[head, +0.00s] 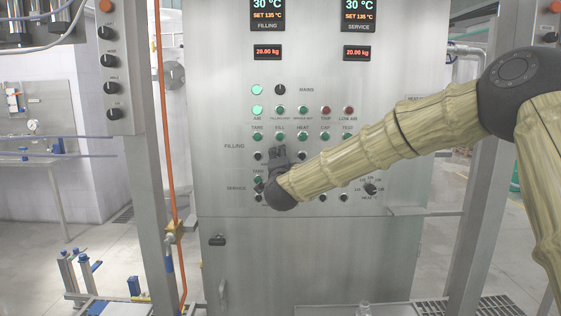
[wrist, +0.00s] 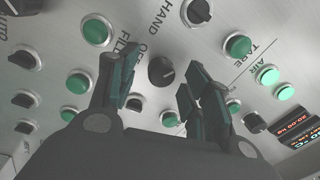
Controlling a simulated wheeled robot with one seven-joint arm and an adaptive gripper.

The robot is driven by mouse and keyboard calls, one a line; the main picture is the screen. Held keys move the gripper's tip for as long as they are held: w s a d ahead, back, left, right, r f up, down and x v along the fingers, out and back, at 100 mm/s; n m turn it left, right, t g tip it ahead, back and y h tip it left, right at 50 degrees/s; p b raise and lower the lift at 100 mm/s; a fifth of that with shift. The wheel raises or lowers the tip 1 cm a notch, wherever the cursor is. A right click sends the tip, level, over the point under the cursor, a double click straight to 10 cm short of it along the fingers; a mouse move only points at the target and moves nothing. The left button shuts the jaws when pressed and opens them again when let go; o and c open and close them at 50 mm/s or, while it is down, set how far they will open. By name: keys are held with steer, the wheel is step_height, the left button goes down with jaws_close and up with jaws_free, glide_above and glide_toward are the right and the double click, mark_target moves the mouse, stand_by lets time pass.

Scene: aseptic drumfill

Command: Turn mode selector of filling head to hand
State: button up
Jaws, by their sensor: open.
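The steel control panel (head: 325,185) fills the middle of the head view, with a row labelled FILLING and a lower one labelled SERVICE. My gripper (head: 278,153) is in front of the left part of the panel, around the FILLING row. In the wrist view my gripper (wrist: 160,75) is open, its two fingers apart. A round black selector knob (wrist: 161,71) lies between the fingertips in that picture, and I see no contact. Printed words HAND and OFF are near it. I cannot tell where its pointer stands. In the head view my gripper hides this part of the panel.
Green buttons (wrist: 97,30) and further black knobs (wrist: 198,13) surround the fingers closely. Another knob (head: 370,189) sits at the panel's lower right. A box with several knobs (head: 107,33) hangs on the left post. An orange pipe (head: 164,120) runs down beside the panel.

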steer(key=s+f, duration=0.1)
steer(key=s, duration=1)
steer(key=shift+s+d, duration=0.1)
